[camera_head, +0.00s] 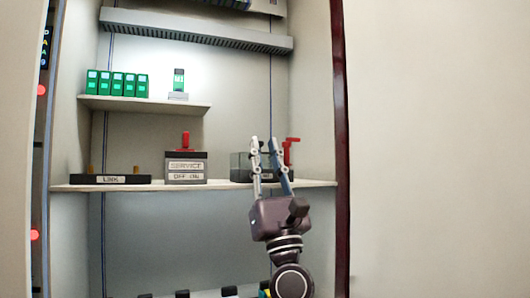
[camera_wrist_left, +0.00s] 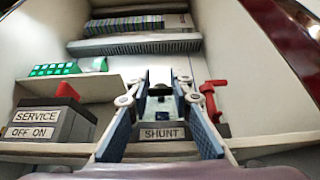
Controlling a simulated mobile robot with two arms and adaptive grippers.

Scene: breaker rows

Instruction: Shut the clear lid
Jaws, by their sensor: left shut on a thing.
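The dark SHUNT box (camera_wrist_left: 162,133) stands on the lower shelf. Its clear lid (camera_wrist_left: 160,78) shows between the fingers in the wrist view, and I cannot tell its exact angle. In the head view the see-through box (camera_head: 240,164) is partly hidden behind the fingers. My left gripper (camera_head: 264,143) reaches up to it from below. In the wrist view its two fingers (camera_wrist_left: 160,97) stand apart on either side of the lid, shut on it. My right gripper is in neither view.
A red lever (camera_head: 290,148) stands close right of the box. The SERVICE box (camera_head: 186,168) with a red handle and the LINK block (camera_head: 110,179) sit to the left on the shelf (camera_head: 220,184). Green modules (camera_head: 117,83) stand on the small upper shelf.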

